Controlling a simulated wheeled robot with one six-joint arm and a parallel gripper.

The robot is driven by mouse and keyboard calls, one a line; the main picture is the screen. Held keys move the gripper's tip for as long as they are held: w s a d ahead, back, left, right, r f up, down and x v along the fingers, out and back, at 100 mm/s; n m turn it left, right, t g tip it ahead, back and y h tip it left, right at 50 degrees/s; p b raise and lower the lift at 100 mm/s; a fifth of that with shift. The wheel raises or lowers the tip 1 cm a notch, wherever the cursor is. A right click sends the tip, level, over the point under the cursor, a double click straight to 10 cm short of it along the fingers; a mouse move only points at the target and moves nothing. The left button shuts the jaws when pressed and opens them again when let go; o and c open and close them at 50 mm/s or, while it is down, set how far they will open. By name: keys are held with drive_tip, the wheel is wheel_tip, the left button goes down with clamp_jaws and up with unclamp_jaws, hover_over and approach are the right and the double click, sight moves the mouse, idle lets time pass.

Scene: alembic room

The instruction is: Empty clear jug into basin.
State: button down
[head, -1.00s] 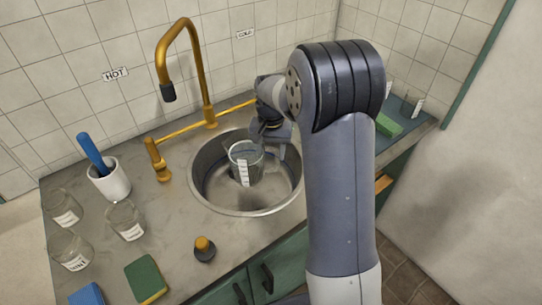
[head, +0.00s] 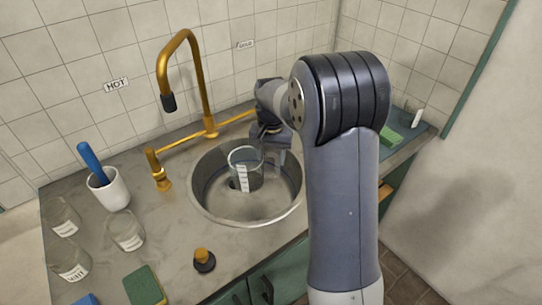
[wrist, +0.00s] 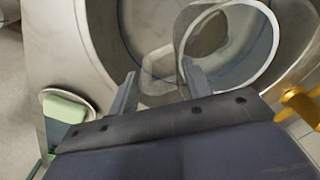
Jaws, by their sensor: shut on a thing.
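The clear jug (head: 246,170), with a white scale strip on its side, is held over the basin (head: 213,210) in the head view. It looks close to upright there. My gripper (head: 279,146) is at the jug's right side, shut on it. In the wrist view my gripper (wrist: 158,88) has its right finger at the wall of the jug (wrist: 232,62), whose round rim faces the camera. The round metal basin (wrist: 100,50) lies behind it. I cannot tell whether liquid is in the jug.
A brass tap (head: 207,95) arches behind the basin. Several glass jars, such as this one (head: 126,230), stand at left near a white cup (head: 110,190) with a blue-handled tool. A green sponge (head: 146,285) and a dark stopper (head: 204,260) lie in front.

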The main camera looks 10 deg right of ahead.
wheel_tip(320, 180, up, 6)
drive_tip(key=d+p, duration=0.2)
drive_tip(key=p, duration=0.3)
drive_tip(key=shift+d, duration=0.35)
drive_tip(key=shift+w, duration=0.1)
drive_tip(key=shift+w+d+f+h+b, duration=0.1)
drive_tip(key=shift+d+h+b, duration=0.8)
drive_tip(key=shift+d+h, duration=0.65)
drive_tip(key=shift+a, duration=0.15)
drive_tip(key=shift+t+h, duration=0.25)
drive_tip(key=shift+t, duration=0.05)
